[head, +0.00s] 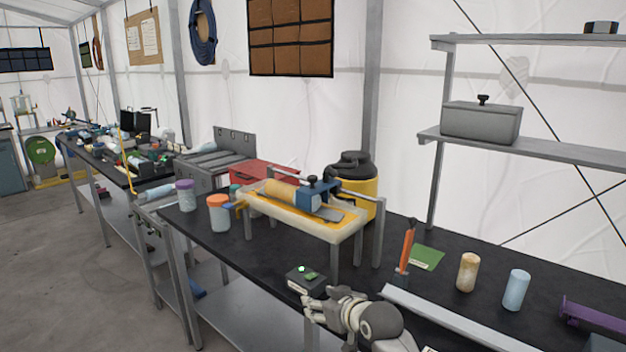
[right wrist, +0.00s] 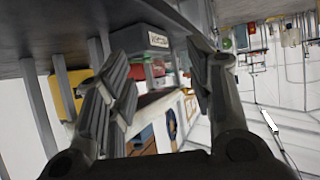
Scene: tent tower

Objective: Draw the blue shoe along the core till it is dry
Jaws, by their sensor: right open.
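The blue shoe (head: 309,200), with a dark knob on top, sits at the right end of the tan core (head: 279,189). The core lies lengthwise over a pale tray (head: 337,232) with a yellow inside, on a legged stand. Whether the core is wet or dry I cannot tell. My right gripper (head: 312,308) is at the bench's front edge, below and in front of the tray, apart from the shoe. In the right wrist view its fingers (right wrist: 160,92) are spread with nothing held between them. A blue patch (right wrist: 148,134), possibly the shoe, shows beyond them. My left gripper is not in view.
A black box with a green light (head: 306,278) stands just behind my right gripper. An orange-lidded jar (head: 219,213) and a purple-lidded jar (head: 186,195) stand left of the tray. An orange-handled tool (head: 407,246), a tan cylinder (head: 467,272) and a light-blue cylinder (head: 515,290) stand right.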

